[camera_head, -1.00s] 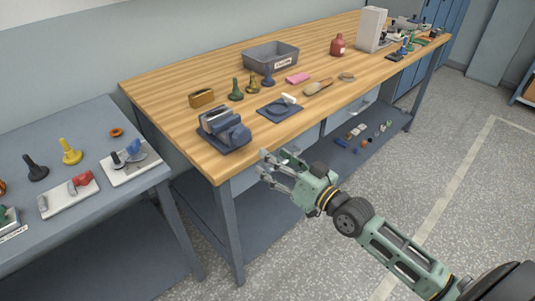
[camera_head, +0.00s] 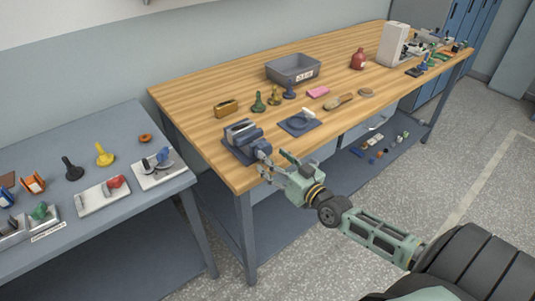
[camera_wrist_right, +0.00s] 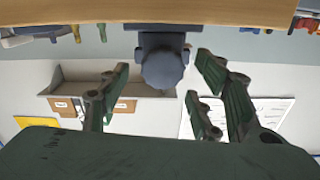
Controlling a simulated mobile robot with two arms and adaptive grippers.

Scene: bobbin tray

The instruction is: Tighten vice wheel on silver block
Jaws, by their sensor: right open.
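The blue-grey vice (camera_head: 238,148) sits at the near left corner of the wooden workbench. Its wheel (camera_head: 263,149) faces the bench's front edge. A greyish block (camera_head: 240,129) seems to sit between the jaws, but it is too small to be sure. My right gripper (camera_head: 275,163) is open, just in front of the wheel. In the right wrist view the round wheel (camera_wrist_right: 163,69) shows between the spread fingers, apparently beyond their tips; I see no contact. My left gripper is not in view.
The workbench (camera_head: 190,105) also bears a grey bin (camera_head: 293,70), a blue tray (camera_head: 298,124), a brown box (camera_head: 227,108) and small bobbin-like pieces behind the vice. A grey side table (camera_head: 110,205) with several items stands left. Open floor lies in front.

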